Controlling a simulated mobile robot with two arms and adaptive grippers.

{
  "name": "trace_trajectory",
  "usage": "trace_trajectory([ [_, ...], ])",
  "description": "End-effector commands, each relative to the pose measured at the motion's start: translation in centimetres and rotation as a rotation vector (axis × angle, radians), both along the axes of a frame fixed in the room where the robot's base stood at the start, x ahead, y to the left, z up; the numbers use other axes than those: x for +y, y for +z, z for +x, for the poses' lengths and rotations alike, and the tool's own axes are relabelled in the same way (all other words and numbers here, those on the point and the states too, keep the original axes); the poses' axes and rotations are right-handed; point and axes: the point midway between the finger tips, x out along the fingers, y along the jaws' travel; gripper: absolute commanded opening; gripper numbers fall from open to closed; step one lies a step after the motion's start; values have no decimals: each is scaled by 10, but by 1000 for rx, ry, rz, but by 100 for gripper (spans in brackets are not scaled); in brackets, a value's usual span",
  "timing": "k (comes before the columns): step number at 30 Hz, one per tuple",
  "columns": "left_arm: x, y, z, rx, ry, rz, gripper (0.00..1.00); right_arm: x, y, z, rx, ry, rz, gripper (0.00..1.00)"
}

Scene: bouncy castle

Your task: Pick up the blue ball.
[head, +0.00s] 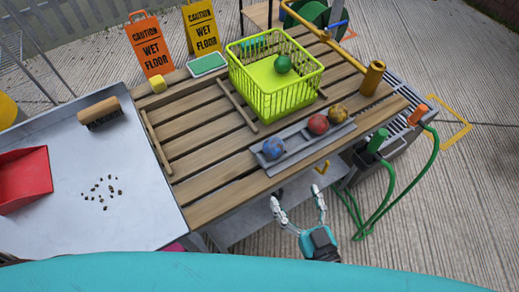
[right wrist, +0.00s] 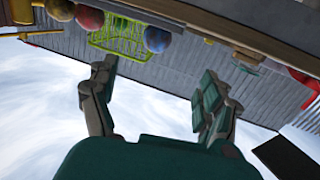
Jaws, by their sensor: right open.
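The blue ball (head: 274,148) with reddish marks sits at the left end of a grey tray (head: 297,146) near the front edge of the slatted wooden table. It also shows in the right wrist view (right wrist: 157,39), beyond the fingers. My right gripper (head: 299,199) is open and empty in front of the table edge, below and slightly right of the blue ball. In the right wrist view my right gripper (right wrist: 158,82) has its fingers spread wide, apart from the ball. My left gripper is not in view.
A red ball (head: 318,124) and an orange-brown ball (head: 339,113) share the tray. A lime basket (head: 274,83) holding a green ball (head: 283,63) stands behind. Green hoses (head: 388,185) hang at right. A metal table (head: 90,160) with a brush (head: 99,113) and red dustpan (head: 24,180) is left.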

Motion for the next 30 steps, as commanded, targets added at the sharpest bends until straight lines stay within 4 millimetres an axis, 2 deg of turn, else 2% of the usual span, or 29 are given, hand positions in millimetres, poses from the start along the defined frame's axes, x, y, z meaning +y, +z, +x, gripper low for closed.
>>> trace_trajectory([
  [6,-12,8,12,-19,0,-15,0,19,0,44,-4,-1,1,81],
  [12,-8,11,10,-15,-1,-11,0,37,-3,81,0,0,0,81],
  [15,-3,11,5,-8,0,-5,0,42,-4,93,1,0,0,81],
  [22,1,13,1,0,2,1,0,48,-5,107,0,0,-1,81],
  [30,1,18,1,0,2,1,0,61,-9,143,1,0,0,81],
])
